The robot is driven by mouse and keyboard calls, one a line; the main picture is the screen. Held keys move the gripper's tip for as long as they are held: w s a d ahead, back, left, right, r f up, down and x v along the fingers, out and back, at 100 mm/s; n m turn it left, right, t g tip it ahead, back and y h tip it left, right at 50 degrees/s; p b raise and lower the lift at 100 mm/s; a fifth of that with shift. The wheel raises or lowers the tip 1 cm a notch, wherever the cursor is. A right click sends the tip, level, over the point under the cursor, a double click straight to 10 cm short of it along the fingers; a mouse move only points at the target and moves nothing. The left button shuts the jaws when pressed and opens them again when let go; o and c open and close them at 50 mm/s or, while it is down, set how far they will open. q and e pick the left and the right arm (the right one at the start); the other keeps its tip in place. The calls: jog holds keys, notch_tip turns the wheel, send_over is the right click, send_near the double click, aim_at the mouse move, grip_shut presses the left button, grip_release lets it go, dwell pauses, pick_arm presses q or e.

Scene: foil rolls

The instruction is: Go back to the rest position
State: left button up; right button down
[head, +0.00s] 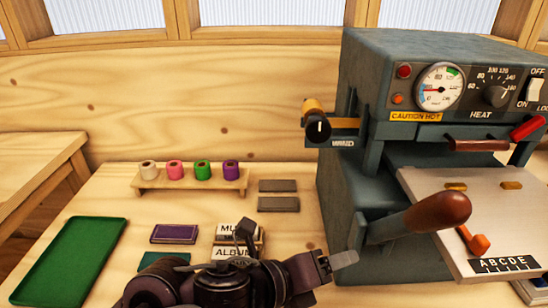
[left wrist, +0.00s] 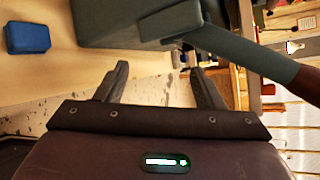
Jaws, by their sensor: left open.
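My left gripper (head: 338,262) is low in the middle of the head view, beside the lower left of the grey-green stamping machine (head: 345,190). In the left wrist view my left gripper (left wrist: 160,78) shows two dark fingers spread apart with nothing between them. The machine's grey body (left wrist: 120,22) and a lever arm (left wrist: 245,50) show beyond the fingertips. A gold foil roll (head: 313,106) sits on the machine's left spindle behind a black knob. A wooden rack (head: 190,184) on the table holds white, pink (head: 175,170), green and purple rolls. My right gripper is not in view.
A green tray (head: 65,262) lies at the left of the table. A purple booklet (head: 174,234), white title blocks (head: 240,232) and two grey bars (head: 278,204) lie near my left arm. The machine's brown-knobbed lever (head: 438,212) juts out close to the gripper. A blue block (left wrist: 28,37) shows too.

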pick_arm(q)
jog(key=w+a+f+n+t+y, duration=0.15)
jog(key=a+f+n+y, duration=0.25)
jog(key=a+n, duration=0.45)
jog(key=w+a+f+n+t+y, duration=0.1)
jog(key=w+a+f+n+y, duration=0.35)
jog(key=n, duration=0.75)
jog(key=s+a+f+n+g+y, duration=0.3)
jog(key=s+a+f+n+g, duration=0.3)
jog(key=s+a+f+n, duration=0.65)
notch_tip(320, 180, down, 24)
jog(key=s+a+f+g+p, duration=0.1)
jog(key=s+a+p, duration=0.2)
jog(key=s+a+f+g+p, duration=0.1)
jog(key=s+a+f+p, duration=0.1)
jog(key=s+f, duration=1.4)
jog(key=s+a, duration=0.1)
jog(key=s, duration=0.2)
jog(key=shift+s, duration=0.15)
jog(key=shift+s+a+g, duration=0.1)
jog(key=shift+s+g, duration=0.05)
jog(key=shift+g, duration=0.1)
jog(key=shift+c, duration=0.4)
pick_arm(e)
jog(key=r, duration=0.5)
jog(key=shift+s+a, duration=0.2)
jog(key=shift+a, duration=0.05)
